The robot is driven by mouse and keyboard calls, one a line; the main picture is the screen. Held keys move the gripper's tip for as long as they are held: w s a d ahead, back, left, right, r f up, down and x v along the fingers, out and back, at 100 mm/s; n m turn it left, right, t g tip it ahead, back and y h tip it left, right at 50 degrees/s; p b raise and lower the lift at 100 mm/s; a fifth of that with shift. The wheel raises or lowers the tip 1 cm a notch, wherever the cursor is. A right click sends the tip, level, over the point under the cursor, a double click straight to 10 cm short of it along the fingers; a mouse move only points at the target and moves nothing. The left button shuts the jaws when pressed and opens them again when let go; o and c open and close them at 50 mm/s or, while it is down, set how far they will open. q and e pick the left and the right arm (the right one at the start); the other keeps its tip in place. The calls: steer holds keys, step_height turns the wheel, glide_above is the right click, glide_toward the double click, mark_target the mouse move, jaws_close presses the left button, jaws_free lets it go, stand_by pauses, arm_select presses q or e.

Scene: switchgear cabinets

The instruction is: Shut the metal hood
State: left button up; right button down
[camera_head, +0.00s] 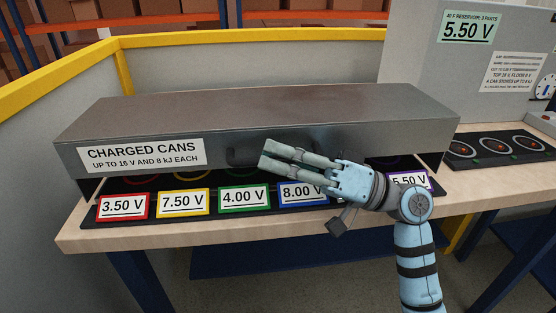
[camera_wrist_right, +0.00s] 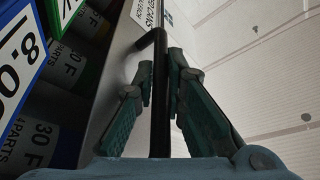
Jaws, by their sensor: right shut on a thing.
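The grey metal hood (camera_head: 250,105) lies over a row of cans on the bench, with a "CHARGED CANS" label on its front. A dark gap shows under its front edge, with can rims in it. My right gripper (camera_head: 270,153) is at the black handle (camera_head: 232,156) on the hood's front. In the right wrist view, its two fingers (camera_wrist_right: 160,85) are shut on the black handle bar (camera_wrist_right: 160,110), one on each side. My left gripper is not in view.
Voltage cards stand along the front of the can tray, from the red 3.50 V card (camera_head: 123,206) to the purple 5.50 V card (camera_head: 410,180). A black panel with round sockets (camera_head: 497,147) lies to the right. A grey cabinet (camera_head: 420,60) stands behind it. A yellow rail (camera_head: 75,70) runs behind.

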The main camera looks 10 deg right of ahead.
steer(key=shift+s+f, duration=0.1)
steer(key=shift+f, duration=0.25)
steer(key=c, duration=1.9)
jaws_free()
steer(key=shift+d, duration=0.1)
steer(key=v, duration=1.1)
steer(key=shift+s+d, duration=0.1)
steer(key=shift+d, duration=0.3)
